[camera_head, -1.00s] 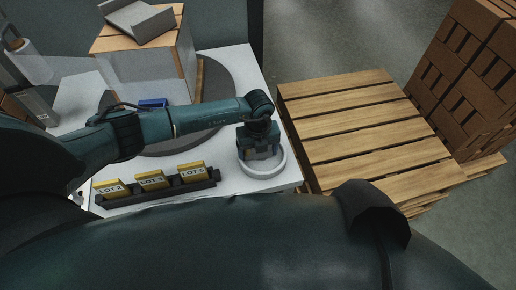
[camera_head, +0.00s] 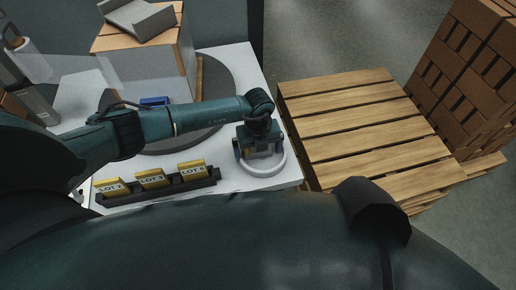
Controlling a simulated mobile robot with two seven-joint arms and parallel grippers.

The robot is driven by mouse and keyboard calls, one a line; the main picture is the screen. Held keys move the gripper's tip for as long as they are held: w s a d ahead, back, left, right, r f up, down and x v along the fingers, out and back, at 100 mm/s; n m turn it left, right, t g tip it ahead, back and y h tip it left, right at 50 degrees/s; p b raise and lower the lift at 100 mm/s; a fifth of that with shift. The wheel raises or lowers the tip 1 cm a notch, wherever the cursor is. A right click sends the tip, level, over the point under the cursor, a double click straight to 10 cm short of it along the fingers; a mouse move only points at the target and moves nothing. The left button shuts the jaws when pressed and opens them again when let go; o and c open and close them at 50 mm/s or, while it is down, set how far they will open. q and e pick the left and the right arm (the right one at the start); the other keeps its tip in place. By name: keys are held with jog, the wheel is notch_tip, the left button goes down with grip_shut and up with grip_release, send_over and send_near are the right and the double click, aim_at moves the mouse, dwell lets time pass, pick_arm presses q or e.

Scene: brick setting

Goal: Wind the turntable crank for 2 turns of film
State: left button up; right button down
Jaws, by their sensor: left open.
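The turntable (camera_head: 222,82) is a dark grey disc on a white table. A load of pale brown boxes (camera_head: 180,45) stands on it, its lower part covered by greyish translucent film (camera_head: 140,75). A white round ring (camera_head: 264,173) lies at the table's front right corner; it may belong to the crank, but no handle shows clearly. My left gripper (camera_head: 260,152) points down over this ring. Its fingers are spread, with blue pads showing; whether anything stands between them is hidden. My right gripper is not in view.
A film roll (camera_head: 23,45) stands at the left on a grey post. A dark rack (camera_head: 160,188) with yellow lot cards lies at the table's front. An empty wooden pallet (camera_head: 365,130) is right of the table.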

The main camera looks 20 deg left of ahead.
pick_arm(q)
notch_tip(320, 180, up, 13)
dwell(0.5)
jog(key=shift+r, duration=0.1)
